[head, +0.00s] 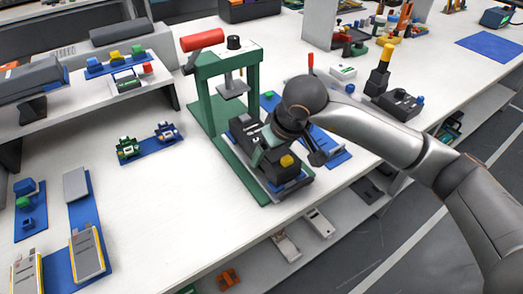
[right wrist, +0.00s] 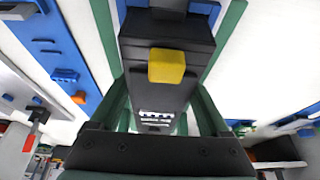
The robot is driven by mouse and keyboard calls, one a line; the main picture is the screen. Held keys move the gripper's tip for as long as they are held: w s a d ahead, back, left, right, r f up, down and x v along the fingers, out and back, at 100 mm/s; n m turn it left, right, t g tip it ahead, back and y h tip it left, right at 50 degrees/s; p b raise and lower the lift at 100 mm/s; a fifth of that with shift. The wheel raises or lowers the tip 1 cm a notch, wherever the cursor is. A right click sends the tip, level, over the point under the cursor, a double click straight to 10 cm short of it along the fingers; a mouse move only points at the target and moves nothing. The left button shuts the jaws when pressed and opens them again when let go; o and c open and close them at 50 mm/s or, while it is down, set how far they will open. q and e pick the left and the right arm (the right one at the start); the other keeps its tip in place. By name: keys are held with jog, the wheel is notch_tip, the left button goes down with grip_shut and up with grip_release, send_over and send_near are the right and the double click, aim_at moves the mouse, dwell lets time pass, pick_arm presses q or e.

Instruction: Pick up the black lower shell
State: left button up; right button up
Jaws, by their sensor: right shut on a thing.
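The black lower shell (head: 292,176) is a long dark block with a yellow piece (head: 286,161) on its top near the front end. It lies over the green base of the press, toward the front edge of the table. My right gripper (head: 262,148) reaches down onto the shell and is shut on it. In the right wrist view, the green fingers (right wrist: 162,105) stand on either side of the dark shell (right wrist: 150,95), with the yellow piece (right wrist: 167,66) in front of them. The arm hides part of the shell. My left gripper is not in view.
A green press (head: 201,100) with a red handle (head: 202,40) stands right behind the shell. Blue mats (head: 333,146) flank it. Small green and blue parts (head: 128,148) lie to the left.

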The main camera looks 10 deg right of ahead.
jog(key=shift+r, duration=0.15)
jog(key=shift+r, duration=0.4)
jog(key=r, duration=0.2)
jog(key=shift+d+r, duration=0.2)
jog(key=shift+r, duration=0.15)
jog(key=s+d+r, duration=0.4)
jog(key=d+r, duration=0.5)
jog(key=d, duration=0.4)
jog(key=shift+r, duration=0.2)
jog(key=shift+w+d+f, duration=0.1)
jog(key=shift+w, duration=0.1)
